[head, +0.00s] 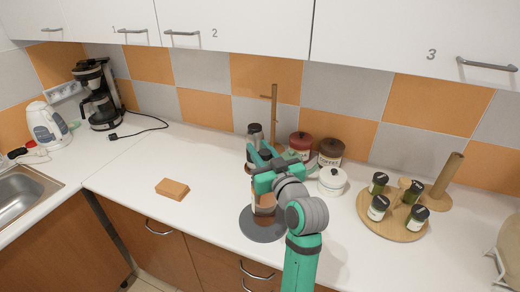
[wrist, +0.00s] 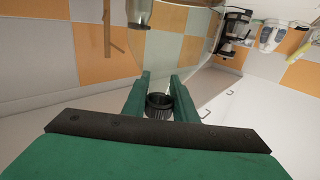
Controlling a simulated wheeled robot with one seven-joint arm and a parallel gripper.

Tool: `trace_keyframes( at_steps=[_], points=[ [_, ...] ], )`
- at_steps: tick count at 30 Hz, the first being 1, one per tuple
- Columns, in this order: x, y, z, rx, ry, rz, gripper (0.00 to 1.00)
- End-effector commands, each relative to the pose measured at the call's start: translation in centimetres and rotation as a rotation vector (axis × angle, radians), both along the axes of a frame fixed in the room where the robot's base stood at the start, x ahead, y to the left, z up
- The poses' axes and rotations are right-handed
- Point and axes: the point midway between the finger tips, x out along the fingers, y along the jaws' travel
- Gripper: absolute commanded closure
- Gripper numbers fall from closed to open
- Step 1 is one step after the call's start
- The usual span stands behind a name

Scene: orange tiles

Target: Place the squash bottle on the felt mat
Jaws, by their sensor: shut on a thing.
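The squash bottle (head: 264,204) has a brownish body and appears upright in the head view, partly hidden behind my gripper and arm. Its dark ribbed cap (wrist: 159,104) shows between the green fingers in the wrist view. My gripper (head: 263,160) is shut on the bottle near its top. The felt mat (head: 249,226) is a dark grey disc on the white counter. The bottle's lower end appears over the mat, and I cannot tell for sure whether it touches. My arm covers the mat's right edge.
Behind my gripper stand a dark-topped container (head: 255,131), a wooden stand (head: 274,105), a red-lidded jar (head: 300,143), a brown-lidded jar (head: 331,150) and a white pot (head: 332,182). A round board (head: 390,228) with several spice jars is right. A wooden block (head: 172,189) lies left, with free counter around it.

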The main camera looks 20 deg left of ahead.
Motion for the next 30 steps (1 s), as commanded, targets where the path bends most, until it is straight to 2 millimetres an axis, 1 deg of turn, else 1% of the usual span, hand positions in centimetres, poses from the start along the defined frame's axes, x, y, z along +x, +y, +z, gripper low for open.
trace_keyframes(
  at_steps=[1,3,11,14,17,20,30],
  points=[
    [0.0,0.1,-0.1,-0.001,0.001,0.002,0.70],
    [0.0,0.0,-0.1,-0.001,0.001,0.001,0.56],
    [0.0,-0.1,0.0,0.000,0.000,-0.002,0.56],
    [0.0,-0.1,0.3,0.001,-0.001,-0.002,0.56],
    [-0.7,-0.9,0.2,0.000,0.001,-0.002,0.56],
    [-1.9,-2.0,0.2,0.001,-0.001,-0.003,0.56],
    [-6.8,-6.4,0.2,0.001,0.000,-0.002,0.56]
  ],
)
